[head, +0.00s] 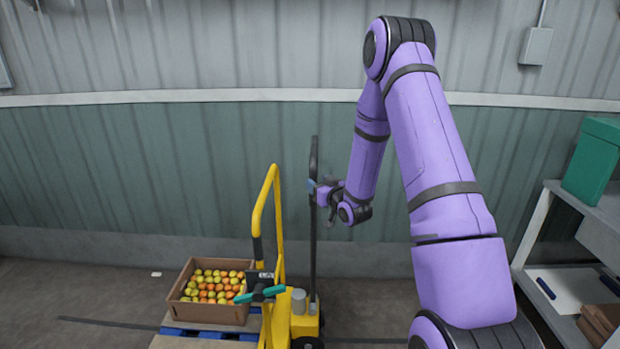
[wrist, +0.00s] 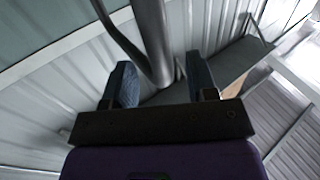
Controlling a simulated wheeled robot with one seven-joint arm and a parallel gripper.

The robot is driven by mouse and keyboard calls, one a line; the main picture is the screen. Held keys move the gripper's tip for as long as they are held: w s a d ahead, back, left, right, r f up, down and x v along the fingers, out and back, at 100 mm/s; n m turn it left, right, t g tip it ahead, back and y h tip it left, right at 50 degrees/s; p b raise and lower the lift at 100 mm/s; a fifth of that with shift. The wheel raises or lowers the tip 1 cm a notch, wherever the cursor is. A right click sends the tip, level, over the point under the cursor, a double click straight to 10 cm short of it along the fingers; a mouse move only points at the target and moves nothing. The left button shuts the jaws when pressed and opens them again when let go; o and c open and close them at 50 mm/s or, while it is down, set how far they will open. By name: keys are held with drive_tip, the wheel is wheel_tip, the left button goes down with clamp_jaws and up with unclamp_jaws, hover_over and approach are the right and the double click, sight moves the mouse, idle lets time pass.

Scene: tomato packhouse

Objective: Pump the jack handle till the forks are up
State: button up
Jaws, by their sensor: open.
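The yellow pallet jack (head: 304,322) stands at lower centre in the head view, with its dark upright handle (head: 314,240) rising from the pump end. My gripper (head: 315,190) is open at the upper part of the handle, coming from the right. In the wrist view, the handle's grey bar (wrist: 153,35) runs between or just beyond my two spread fingers (wrist: 161,82). I cannot tell whether either finger touches it. The handle looks nearly upright. The forks are hidden by the load and the jack's frame, so their height cannot be told.
A brown crate (head: 217,314) of red and yellow tomatoes sits on a blue pallet (head: 205,334) left of the jack. A shelf (head: 545,260) with a green box (head: 594,160) is right.

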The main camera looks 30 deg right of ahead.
sight(310, 176)
drive_tip(key=shift+w, duration=2.7)
drive_tip(key=shift+c, duration=0.3)
